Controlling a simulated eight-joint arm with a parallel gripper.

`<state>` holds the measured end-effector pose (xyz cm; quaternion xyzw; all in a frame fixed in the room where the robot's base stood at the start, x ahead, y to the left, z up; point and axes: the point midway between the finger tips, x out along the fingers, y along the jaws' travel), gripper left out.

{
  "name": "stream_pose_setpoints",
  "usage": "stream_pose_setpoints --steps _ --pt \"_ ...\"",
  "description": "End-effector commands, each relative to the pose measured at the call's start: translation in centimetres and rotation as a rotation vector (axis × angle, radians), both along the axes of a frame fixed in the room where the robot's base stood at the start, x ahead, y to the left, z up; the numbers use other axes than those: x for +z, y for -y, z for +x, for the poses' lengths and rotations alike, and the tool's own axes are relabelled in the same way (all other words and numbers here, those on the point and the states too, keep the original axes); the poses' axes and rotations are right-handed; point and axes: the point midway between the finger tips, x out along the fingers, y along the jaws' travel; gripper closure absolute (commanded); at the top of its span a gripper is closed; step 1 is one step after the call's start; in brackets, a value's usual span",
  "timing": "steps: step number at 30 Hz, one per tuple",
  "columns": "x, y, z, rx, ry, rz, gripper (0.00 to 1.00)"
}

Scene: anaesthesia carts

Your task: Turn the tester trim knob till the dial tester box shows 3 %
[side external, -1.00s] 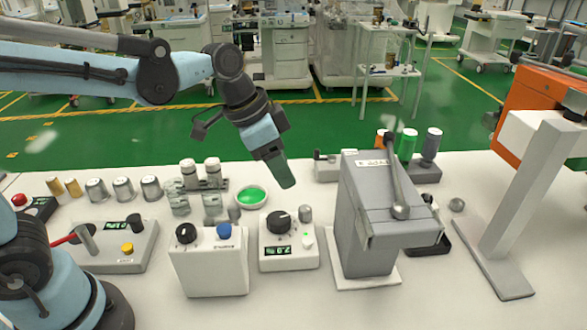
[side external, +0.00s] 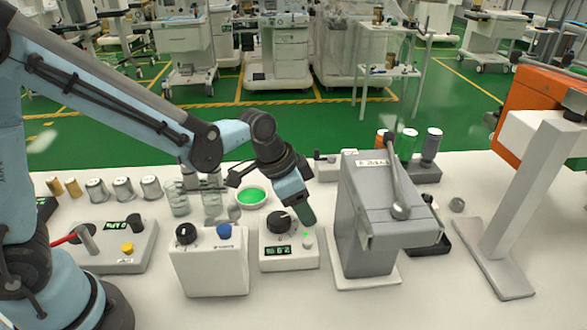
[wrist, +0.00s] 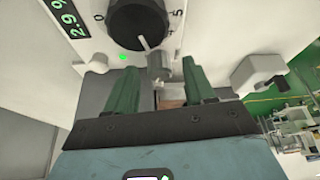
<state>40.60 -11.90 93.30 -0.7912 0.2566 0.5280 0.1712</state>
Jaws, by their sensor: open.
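The dial tester box (side external: 290,258) is a small white box on the bench, with a black trim knob (side external: 279,221) and a green-lit display (side external: 277,251). In the wrist view the display (wrist: 73,16) seems to read 2.9 %, partly cut off. The knob (wrist: 139,22) there has a white pointer line and a printed scale around it. My gripper (side external: 308,222) is open, pointing down over the box's right rear side, beside the knob. Its green fingers (wrist: 161,78) stand apart, with a small grey cylinder (wrist: 157,66) showing between and beyond them. The knob is outside the fingers.
A tall grey unit with a lever (side external: 365,225) stands close on the right. A white box with a black knob and blue button (side external: 209,265) stands close on the left. A green-filled dish (side external: 251,197) and glass jars lie behind. The front bench edge is clear.

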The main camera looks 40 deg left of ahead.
Motion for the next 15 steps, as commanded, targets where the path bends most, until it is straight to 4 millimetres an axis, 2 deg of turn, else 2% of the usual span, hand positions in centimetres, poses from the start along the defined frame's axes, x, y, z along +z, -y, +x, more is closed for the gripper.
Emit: stream_pose_setpoints --steps 9,15 --pt "-0.12 0.03 0.05 0.0 0.0 0.0 0.48" --pt "-0.11 0.03 0.04 0.0 0.0 0.0 0.78"
